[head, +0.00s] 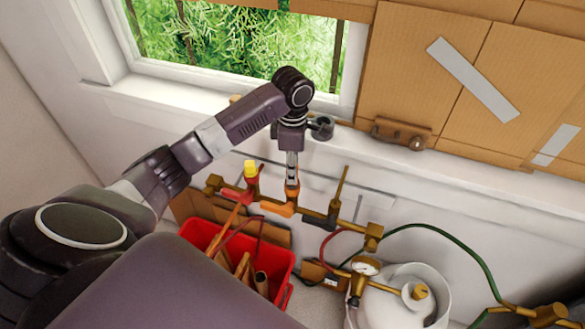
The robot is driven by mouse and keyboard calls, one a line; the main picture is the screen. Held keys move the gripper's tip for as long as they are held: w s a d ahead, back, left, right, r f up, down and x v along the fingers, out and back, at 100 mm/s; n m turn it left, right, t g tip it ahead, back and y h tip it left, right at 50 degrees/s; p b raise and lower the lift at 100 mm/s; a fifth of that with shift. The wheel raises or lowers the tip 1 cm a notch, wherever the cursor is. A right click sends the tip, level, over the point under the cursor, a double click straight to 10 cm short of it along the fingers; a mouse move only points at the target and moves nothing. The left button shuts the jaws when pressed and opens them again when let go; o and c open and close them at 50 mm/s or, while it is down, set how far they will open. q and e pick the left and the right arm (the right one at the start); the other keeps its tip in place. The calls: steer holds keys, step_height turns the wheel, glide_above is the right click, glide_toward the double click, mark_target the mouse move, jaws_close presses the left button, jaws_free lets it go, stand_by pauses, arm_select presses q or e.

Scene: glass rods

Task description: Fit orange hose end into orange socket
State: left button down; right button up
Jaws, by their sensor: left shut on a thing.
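My left gripper (292,176) points straight down near the middle of the head view, with its narrow fingers close together. It is shut on the orange hose end (292,190), of which only a small part shows below the fingers. The orange socket (279,209) is right beneath it, on the brass pipe along the wall. The hose end looks upright and at the socket's right part; I cannot tell whether it is inside or only touching. My right gripper is not in view.
A red socket (236,196) with a yellow-topped piece (251,169) is left of the orange one; a dark socket (318,218) with a brass rod (341,185) is right. Below are a red crate (283,262) and a white gas tank (400,305). A green hose (455,243) curves right.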

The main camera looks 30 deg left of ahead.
arm_select(q)
steer(key=shift+f, duration=0.35)
steer(key=c, duration=1.9)
jaws_free()
steer(key=shift+c, duration=0.2)
steer(key=shift+r, duration=5.55)
steer(key=shift+f, duration=0.1)
